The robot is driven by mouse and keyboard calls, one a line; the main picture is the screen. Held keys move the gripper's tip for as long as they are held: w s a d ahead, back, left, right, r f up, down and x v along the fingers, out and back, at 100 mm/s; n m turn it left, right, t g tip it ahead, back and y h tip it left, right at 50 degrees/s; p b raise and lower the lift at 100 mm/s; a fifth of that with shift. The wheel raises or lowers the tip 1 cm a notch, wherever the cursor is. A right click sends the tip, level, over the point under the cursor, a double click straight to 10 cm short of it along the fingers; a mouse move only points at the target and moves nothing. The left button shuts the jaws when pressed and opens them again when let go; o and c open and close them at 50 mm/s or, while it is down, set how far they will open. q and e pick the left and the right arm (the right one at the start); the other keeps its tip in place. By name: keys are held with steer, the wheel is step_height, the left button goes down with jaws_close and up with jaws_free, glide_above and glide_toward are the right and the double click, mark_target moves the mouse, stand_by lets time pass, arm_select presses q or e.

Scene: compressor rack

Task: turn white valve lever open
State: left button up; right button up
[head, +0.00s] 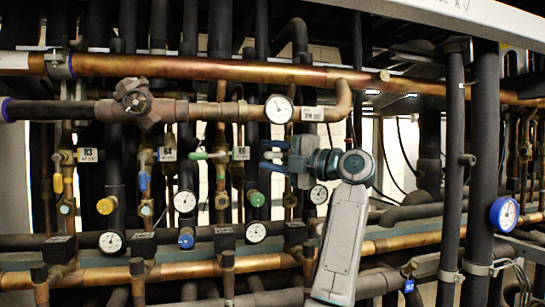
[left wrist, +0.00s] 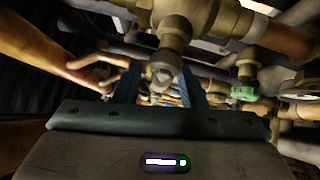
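My left gripper (head: 268,156) is in the middle of the head view, pointing left toward the pipes. Its two blue fingers are apart with a visible gap. In the left wrist view the fingers (left wrist: 160,88) stand either side of a pale grey, rounded fitting end (left wrist: 163,76) under a brass valve body (left wrist: 174,32); I cannot tell whether they touch it. I cannot pick out a white lever for certain; the gripper may hide it in the head view. A green lever (head: 208,155) is left of the gripper. My right gripper is not in view.
A copper pipe (head: 200,68) runs above the gripper. Gauges (head: 279,109) and a yellow lever (head: 57,183) and blue lever (head: 144,180) are on the rack. A dark upright pipe (head: 482,150) stands at right. A green knob (left wrist: 243,90) is right of the fingers.

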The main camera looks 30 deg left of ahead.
arm_select(q)
steer(key=shift+c, duration=0.3)
steer(key=shift+w, duration=0.1)
jaws_close()
steer(key=shift+f, duration=0.15)
steer(key=shift+f+n+h, duration=0.15)
steer(key=shift+n+h, duration=0.35)
steer(key=shift+h, duration=0.1)
steer(key=shift+f+n+h, duration=0.5)
steer(key=shift+n+h, duration=0.2)
steer(key=shift+n, duration=0.1)
steer(key=shift+w+d+f+n+t+h, duration=0.15)
steer(key=shift+w+f+n+t+h, duration=0.1)
steer(key=shift+f+n+h, duration=0.25)
steer(key=shift+w+d+f+n+t+h, duration=0.15)
steer(key=shift+f+n+t+h, duration=0.1)
steer(key=shift+n+h, duration=0.35)
